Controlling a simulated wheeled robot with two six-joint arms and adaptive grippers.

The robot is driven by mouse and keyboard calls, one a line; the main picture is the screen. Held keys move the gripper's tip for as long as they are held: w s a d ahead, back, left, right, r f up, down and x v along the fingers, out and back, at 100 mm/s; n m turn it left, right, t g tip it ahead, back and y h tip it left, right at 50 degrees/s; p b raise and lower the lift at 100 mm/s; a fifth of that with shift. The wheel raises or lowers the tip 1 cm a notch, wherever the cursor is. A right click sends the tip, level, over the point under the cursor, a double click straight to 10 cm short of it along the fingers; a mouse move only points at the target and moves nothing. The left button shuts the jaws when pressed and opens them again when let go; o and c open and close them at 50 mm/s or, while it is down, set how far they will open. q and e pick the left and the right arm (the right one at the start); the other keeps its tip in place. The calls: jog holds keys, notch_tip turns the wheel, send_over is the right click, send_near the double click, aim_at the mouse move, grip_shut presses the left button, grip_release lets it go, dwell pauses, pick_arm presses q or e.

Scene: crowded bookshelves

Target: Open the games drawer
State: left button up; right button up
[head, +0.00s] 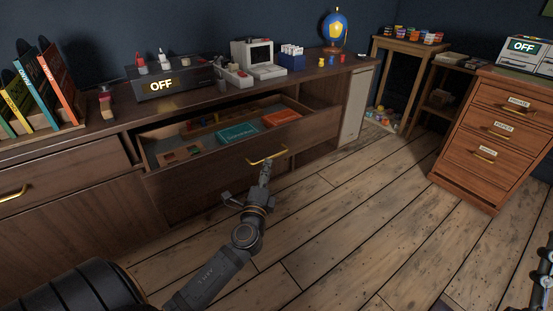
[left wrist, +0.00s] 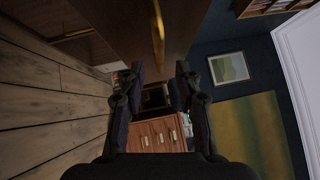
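The games drawer (head: 215,155) in the long dark wood cabinet is pulled out. A teal box (head: 238,132), an orange box (head: 281,118) and small wooden pieces lie inside it. Its brass handle (head: 267,155) is on the front panel. My left gripper (head: 265,168) is at the handle, just in front of the drawer front. In the left wrist view, the fingers (left wrist: 160,72) are apart and the handle (left wrist: 157,30) runs up between and beyond their tips. Contact cannot be told.
The cabinet top (head: 210,99) holds books, a black box marked OFF (head: 175,83), a small computer (head: 257,60) and a globe (head: 334,28). A wooden drawer unit (head: 490,135) stands at the right. The plank floor (head: 360,220) between is clear.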

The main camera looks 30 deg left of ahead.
aim_at(270, 157)
pick_arm(q)
jog(key=x, duration=0.6)
jog(key=shift+w+a+f, duration=0.1)
jog(key=shift+w, duration=0.05)
grip_shut()
